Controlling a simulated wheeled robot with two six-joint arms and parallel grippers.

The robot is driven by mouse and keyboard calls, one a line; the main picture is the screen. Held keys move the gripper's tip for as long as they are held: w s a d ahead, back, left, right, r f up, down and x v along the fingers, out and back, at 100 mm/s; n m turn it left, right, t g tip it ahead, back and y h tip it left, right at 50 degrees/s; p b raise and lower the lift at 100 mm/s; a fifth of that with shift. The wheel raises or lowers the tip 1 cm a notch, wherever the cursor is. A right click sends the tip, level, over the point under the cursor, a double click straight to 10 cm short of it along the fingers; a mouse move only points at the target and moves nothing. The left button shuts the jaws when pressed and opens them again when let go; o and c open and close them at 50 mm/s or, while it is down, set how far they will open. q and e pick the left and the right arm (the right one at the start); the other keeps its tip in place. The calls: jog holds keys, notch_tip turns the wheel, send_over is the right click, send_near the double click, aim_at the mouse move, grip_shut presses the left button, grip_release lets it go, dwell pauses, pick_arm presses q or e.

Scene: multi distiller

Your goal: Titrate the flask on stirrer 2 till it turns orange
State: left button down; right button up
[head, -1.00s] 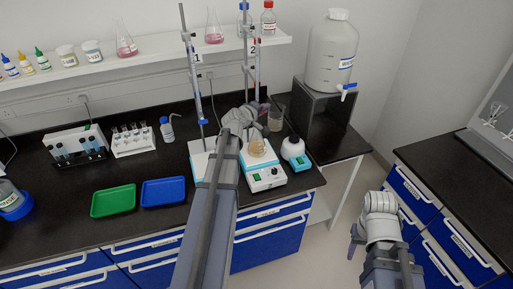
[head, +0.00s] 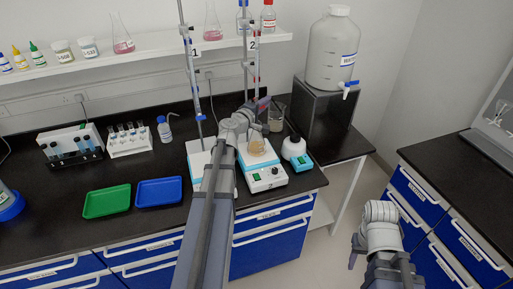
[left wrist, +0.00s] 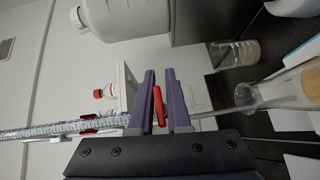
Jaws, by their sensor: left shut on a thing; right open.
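The flask (head: 257,147) stands on the white-topped stirrer 2 (head: 267,178); its liquid looks pale orange-tan. The burette marked 2 (head: 256,70) stands above it on a stand. My left gripper (head: 262,106) is at the burette's lower part; in the left wrist view (left wrist: 162,100) its fingers are shut on the red stopcock handle (left wrist: 159,106). The flask's neck (left wrist: 246,95) is by the burette's tip there; whether drops fall cannot be told. My right gripper (head: 355,250) is open and empty over the floor, away from the bench.
A large carboy (head: 334,48) stands on a dark box. Green (head: 106,201) and blue (head: 159,192) trays lie on the bench at left.

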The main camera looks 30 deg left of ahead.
pick_arm(q)
jog(key=shift+w+d+r, duration=0.1)
jog(key=shift+d, duration=0.05)
jog(key=c, duration=1.1)
grip_release()
jog(key=shift+d, duration=0.1)
jog(key=o, duration=0.3)
jog(key=shift+s, duration=0.2)
jog(key=s, duration=0.7)
jog(key=shift+s+a+r, duration=0.2)
jog(key=shift+s, duration=0.1)
